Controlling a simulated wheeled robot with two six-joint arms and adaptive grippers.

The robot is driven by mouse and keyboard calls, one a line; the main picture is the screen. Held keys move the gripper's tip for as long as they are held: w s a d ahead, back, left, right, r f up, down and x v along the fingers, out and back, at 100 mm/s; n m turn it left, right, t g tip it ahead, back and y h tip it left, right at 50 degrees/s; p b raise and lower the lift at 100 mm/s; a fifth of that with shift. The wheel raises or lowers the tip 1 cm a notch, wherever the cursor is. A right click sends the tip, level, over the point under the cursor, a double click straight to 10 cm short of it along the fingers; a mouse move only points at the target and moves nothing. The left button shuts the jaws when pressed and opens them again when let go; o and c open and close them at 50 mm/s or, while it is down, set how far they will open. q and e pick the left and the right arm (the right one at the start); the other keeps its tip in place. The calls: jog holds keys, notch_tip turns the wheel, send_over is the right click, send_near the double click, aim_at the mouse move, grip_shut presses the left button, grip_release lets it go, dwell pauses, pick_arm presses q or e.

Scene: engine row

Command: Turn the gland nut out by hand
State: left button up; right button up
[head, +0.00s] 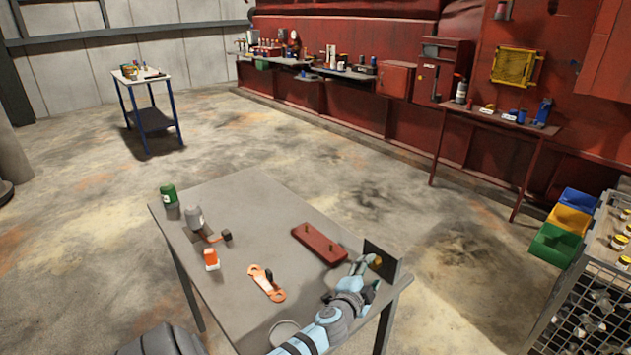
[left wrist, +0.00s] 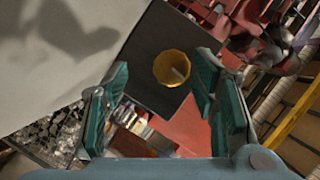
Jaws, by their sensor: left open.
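The gland nut is a brass-yellow hexagonal piece (left wrist: 171,67) with a round hole and a pale stem inside. It sits on a dark upright plate (left wrist: 142,58); in the head view the plate (head: 383,255) stands at the table's right corner, with a bit of the nut (head: 377,262) showing. My left gripper (head: 366,270) is in front of the plate, its fingers toward the nut. In the left wrist view its green-padded fingers (left wrist: 163,76) are open, one on each side of the nut, with gaps visible. Contact is not seen. My right gripper is not in view.
On the grey table (head: 245,195) are a red block with pegs (head: 319,245), an orange wrench-like part (head: 266,284), an orange-capped bottle (head: 211,260), a grey bottle (head: 194,217) and a green can (head: 169,194). A wire-sided cart (head: 590,290) stands to the right.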

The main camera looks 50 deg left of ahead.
pick_arm(q)
jog(key=v, duration=0.9)
jog(key=r+p+v, duration=0.1)
jog(key=v, duration=0.3)
jog(key=shift+s+a, duration=0.1)
jog(key=s+f+n+g, duration=0.1)
jog(key=s+n, duration=0.1)
jog(key=s+d+f+n+g, duration=0.1)
jog(key=s+f+g, duration=0.1)
jog(key=s, duration=0.1)
jog(key=s+d+f+n+g, duration=0.1)
jog(key=s+n+g, duration=0.1)
jog(key=s, duration=0.1)
jog(key=shift+s+d+f+n, duration=0.1)
jog(key=shift+s+f+n, duration=0.1)
jog(key=shift+n, duration=0.1)
jog(key=s+d+f+n+g+h, duration=0.1)
jog(key=s+d+f+g+h, duration=0.1)
jog(key=s+d, duration=0.4)
jog(key=s+g+h, duration=0.1)
jog(key=s+g, duration=0.1)
jog(key=shift+s+d+f+g, duration=0.3)
jog(key=shift+s+d+f, duration=0.05)
jog(key=shift+d, duration=0.05)
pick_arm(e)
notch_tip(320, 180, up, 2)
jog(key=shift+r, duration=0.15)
